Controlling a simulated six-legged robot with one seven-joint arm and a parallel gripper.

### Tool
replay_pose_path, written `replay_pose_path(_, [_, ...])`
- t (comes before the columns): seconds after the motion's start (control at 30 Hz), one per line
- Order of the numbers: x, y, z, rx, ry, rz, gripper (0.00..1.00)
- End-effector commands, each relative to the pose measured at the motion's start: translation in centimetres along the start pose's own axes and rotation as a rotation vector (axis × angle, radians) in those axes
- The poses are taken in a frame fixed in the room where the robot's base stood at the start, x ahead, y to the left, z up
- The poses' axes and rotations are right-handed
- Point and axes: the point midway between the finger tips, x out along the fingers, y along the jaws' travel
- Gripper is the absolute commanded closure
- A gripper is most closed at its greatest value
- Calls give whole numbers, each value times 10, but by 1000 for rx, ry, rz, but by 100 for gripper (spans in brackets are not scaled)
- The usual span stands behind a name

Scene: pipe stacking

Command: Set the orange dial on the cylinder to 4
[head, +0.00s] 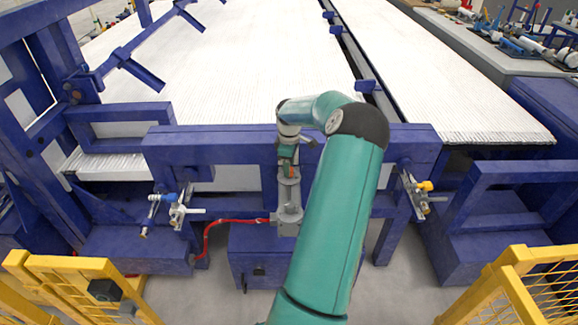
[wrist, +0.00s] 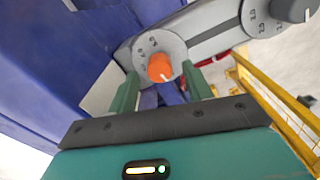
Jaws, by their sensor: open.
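The orange dial (wrist: 160,67) sits on a round grey face on the end of the grey cylinder (wrist: 205,32). Small numbers ring the upper and left side of the face, too small to read surely. A white mark shows on the dial's lower part, but the number it is set to is unclear. In the wrist view, my gripper's green fingers (wrist: 160,77) are open, one on each side of the dial with visible gaps. In the head view, my gripper (head: 288,150) is above the upright cylinder (head: 289,195), and the dial is mostly hidden.
A second numbered scale with a dark knob (wrist: 291,9) is at the wrist view's upper right. A red hose (head: 235,221) runs left from the cylinder's base. A blue beam (head: 215,150) stands close behind. Yellow fences (head: 505,285) stand at both front corners.

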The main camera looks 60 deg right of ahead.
Motion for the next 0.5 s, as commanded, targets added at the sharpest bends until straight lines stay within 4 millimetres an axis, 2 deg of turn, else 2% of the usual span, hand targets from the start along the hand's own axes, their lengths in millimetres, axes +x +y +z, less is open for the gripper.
replay_pose_path(0.1, [7,0,0,0,0,0,50])
replay_pose_path(0.37, [8,0,0,1,0,1,50])
replay_pose_path(0.5, [8,0,0,1,0,1,76])
